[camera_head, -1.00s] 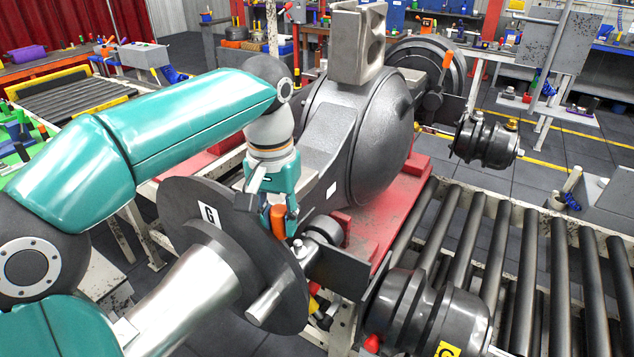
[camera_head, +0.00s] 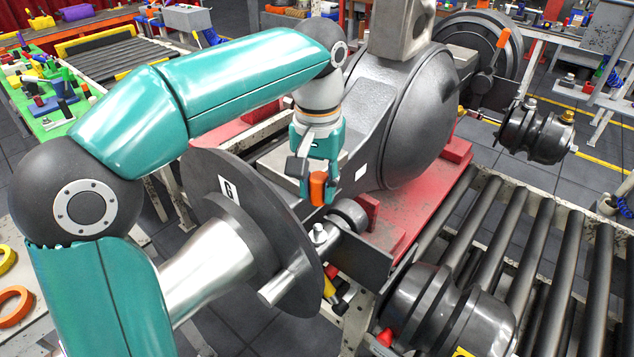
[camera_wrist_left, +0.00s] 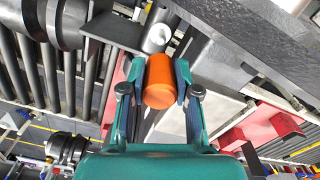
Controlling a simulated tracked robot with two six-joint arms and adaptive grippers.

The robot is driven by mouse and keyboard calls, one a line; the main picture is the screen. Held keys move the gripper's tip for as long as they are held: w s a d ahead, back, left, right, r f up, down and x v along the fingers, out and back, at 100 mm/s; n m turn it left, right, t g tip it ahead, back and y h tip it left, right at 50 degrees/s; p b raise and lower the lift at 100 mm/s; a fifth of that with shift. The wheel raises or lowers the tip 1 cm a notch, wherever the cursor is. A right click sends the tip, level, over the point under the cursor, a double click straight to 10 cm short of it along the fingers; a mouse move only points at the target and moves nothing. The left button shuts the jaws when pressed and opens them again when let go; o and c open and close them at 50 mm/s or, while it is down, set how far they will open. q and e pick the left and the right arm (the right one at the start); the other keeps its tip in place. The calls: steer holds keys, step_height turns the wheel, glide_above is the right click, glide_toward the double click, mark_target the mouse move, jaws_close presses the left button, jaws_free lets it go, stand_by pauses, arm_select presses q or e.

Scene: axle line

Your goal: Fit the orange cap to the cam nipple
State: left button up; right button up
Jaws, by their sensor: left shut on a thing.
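The orange cap (camera_head: 317,187) is a short cylinder held in my left gripper (camera_head: 317,193). In the left wrist view the orange cap (camera_wrist_left: 160,82) sits between the two fingers of the left gripper (camera_wrist_left: 158,78), with its round end towards the camera. The cam nipple looks to be the small silver fitting (camera_head: 319,233) below the cap in the head view, by the plate beside the disc. A silver cylinder (camera_wrist_left: 157,38) shows just beyond the cap in the wrist view. Cap and fitting look apart. My right gripper is not in view.
The round axle housing (camera_head: 405,125) rises to the right. A dark chamber (camera_head: 440,310) stands below right, beside the roller conveyor (camera_head: 530,235).

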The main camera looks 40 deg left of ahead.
mark_target(317, 227)
arm_select(q)
step_height(317, 227, down, 6)
steer(key=b, duration=0.3)
steer(key=shift+r+b, duration=0.15)
steer(key=shift+b, duration=0.25)
steer(key=shift+r, duration=0.15)
steer(key=shift+s+r+p, duration=0.1)
steer(key=shift+p, duration=0.2)
steer(key=shift+p, duration=0.3)
stand_by(0.4)
steer(key=shift+f, duration=0.25)
steer(key=shift+f+b, duration=1.65)
steer(key=shift+f, duration=0.35)
steer(key=o, duration=1)
